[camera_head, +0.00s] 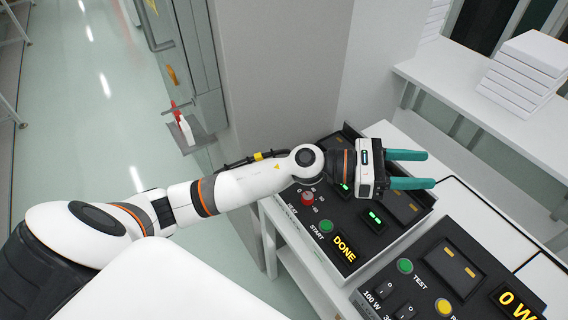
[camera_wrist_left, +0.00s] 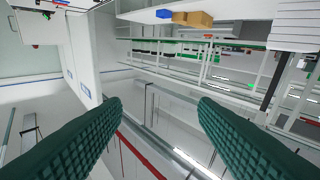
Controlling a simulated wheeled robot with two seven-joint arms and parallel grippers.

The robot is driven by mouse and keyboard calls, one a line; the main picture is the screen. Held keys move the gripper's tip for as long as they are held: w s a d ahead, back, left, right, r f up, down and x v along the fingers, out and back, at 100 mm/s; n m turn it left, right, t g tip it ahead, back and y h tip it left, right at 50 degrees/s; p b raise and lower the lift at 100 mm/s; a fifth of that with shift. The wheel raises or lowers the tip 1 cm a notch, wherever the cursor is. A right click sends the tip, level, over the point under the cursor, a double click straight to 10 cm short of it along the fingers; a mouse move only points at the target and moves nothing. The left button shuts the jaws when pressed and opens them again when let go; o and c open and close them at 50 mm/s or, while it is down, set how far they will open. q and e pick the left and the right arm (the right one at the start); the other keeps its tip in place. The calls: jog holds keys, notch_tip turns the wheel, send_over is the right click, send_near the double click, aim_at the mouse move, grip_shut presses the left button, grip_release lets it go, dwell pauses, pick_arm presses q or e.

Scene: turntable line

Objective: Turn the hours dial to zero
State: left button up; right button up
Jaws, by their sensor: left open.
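A dark control panel (camera_head: 335,222) lies on the white bench. A red dial (camera_head: 307,198) with small scale marks around it sits near the panel's left edge, beside my left forearm. Its label and exact setting are too small to read surely, so I cannot tell if it is the hours dial. My left wrist covers part of the panel's upper middle. My left gripper (camera_head: 431,169) is open and empty above the panel's far right side, its teal fingers pointing right, away from the dial. In the left wrist view the two fingers (camera_wrist_left: 160,112) are wide apart with nothing between them.
A green START button (camera_head: 326,226) and a DONE display (camera_head: 345,248) are on the same panel. A second panel with a TEST button (camera_head: 405,265) and a "0 W" display (camera_head: 518,302) stands at the lower right. White boxes (camera_head: 522,75) are stacked on a back shelf.

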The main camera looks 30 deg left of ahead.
pick_arm(q)
jog(key=w+a+f+m+g+y, duration=0.1)
jog(key=a+f+m+g+y, duration=0.7)
jog(key=m, duration=0.4)
jog(key=w+a+f+m+y, duration=0.15)
jog(key=a+y, duration=0.35)
jog(key=a, duration=0.6)
jog(key=w+a+m+y, duration=0.1)
jog(key=a+m+y, duration=0.3)
jog(key=a, duration=0.7)
jog(key=shift+n+y, duration=0.4)
jog(key=shift+n, duration=0.25)
notch_tip(320, 180, down, 11)
jog(key=p, duration=0.4)
jog(key=shift+s, duration=0.15)
jog(key=shift+f, duration=0.6)
